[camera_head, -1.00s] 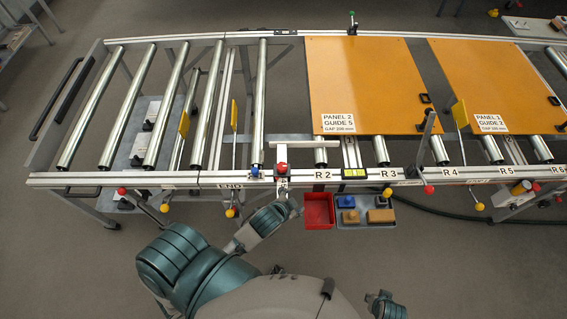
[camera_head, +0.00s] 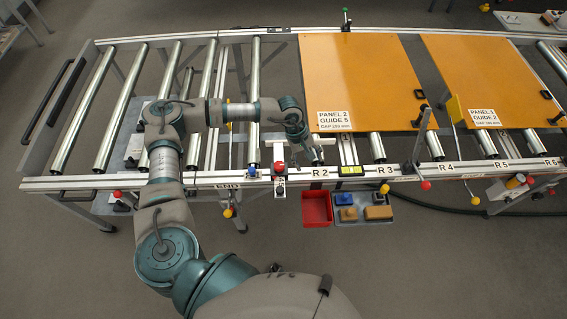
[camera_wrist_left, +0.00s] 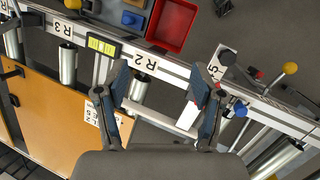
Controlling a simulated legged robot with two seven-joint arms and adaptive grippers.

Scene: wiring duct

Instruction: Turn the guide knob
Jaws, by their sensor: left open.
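My left gripper (camera_head: 316,155) hangs over the front rail near the R 2 label. In the left wrist view its two fingers (camera_wrist_left: 160,82) are wide apart with nothing between them; the rail shows beyond. A small post with a red knob (camera_head: 279,168) stands on the rail just left of the gripper. A blue knob (camera_head: 252,170) sits further left; it also shows in the left wrist view (camera_wrist_left: 240,110), right of the fingers. A yellow ball knob (camera_head: 228,212) hangs below the rail. I cannot tell which one is the guide knob. My right gripper is out of view.
Orange panels (camera_head: 360,80) lie on the rollers at right. A red bin (camera_head: 317,209) and a tray (camera_head: 365,220) with small blocks hang in front of the rail. The left rollers (camera_head: 85,110) are bare.

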